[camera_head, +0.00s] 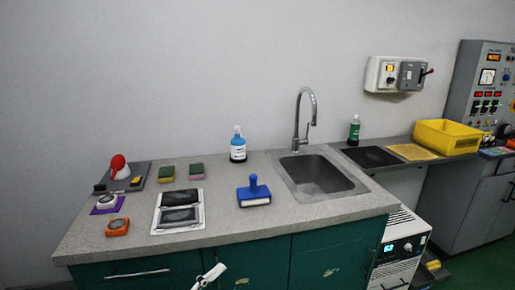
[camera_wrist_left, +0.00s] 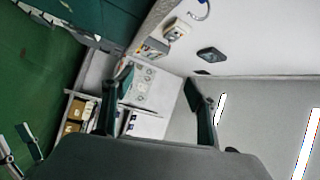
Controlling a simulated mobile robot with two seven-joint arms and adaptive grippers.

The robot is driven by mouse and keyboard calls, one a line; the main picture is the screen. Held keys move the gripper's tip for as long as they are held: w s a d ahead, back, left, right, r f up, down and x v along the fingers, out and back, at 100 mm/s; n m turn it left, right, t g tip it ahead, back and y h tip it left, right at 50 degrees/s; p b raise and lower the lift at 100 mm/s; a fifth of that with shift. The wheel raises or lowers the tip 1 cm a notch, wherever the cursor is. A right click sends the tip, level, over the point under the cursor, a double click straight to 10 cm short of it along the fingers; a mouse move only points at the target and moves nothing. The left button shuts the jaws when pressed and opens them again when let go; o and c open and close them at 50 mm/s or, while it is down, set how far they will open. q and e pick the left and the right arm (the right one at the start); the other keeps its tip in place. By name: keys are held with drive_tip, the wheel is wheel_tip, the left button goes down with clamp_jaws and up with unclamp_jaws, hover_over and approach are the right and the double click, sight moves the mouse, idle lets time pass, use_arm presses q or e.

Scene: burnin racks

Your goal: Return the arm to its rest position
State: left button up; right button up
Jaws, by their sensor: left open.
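My left gripper (camera_wrist_left: 158,85) shows in the left wrist view. Its two dark fingers are spread wide apart and nothing is between them. Behind them, out of reach, are a wall, shelves and the room's far side. In the head view no whole gripper shows. A small pale jointed part (camera_head: 209,277) shows at the bottom edge in front of the green cabinet doors; I cannot tell which part it is.
A grey counter (camera_head: 225,220) carries a sink (camera_head: 317,178), a blue bottle (camera_head: 238,150), a blue-handled block (camera_head: 254,193), sponges (camera_head: 196,171) and small devices. A yellow bin (camera_head: 446,137) stands at the right. Beside the counter is a white unit (camera_head: 398,262).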

use_arm(q)
drive_tip(key=s+a+f+n+g+y, duration=0.1)
drive_tip(key=s+a+f+n+y, duration=0.4)
drive_tip(key=s+f+n, duration=0.4)
drive_tip(key=s+a+f+n+g+y, duration=0.2)
drive_tip(key=s+a+f+n+y, duration=0.4)
drive_tip(key=f, duration=0.9)
drive_tip(key=s+n, duration=0.3)
drive_tip(key=n, duration=0.1)
drive_tip(key=shift+s+a+f+g+y, duration=0.3)
drive_tip(key=shift+a, duration=0.1)
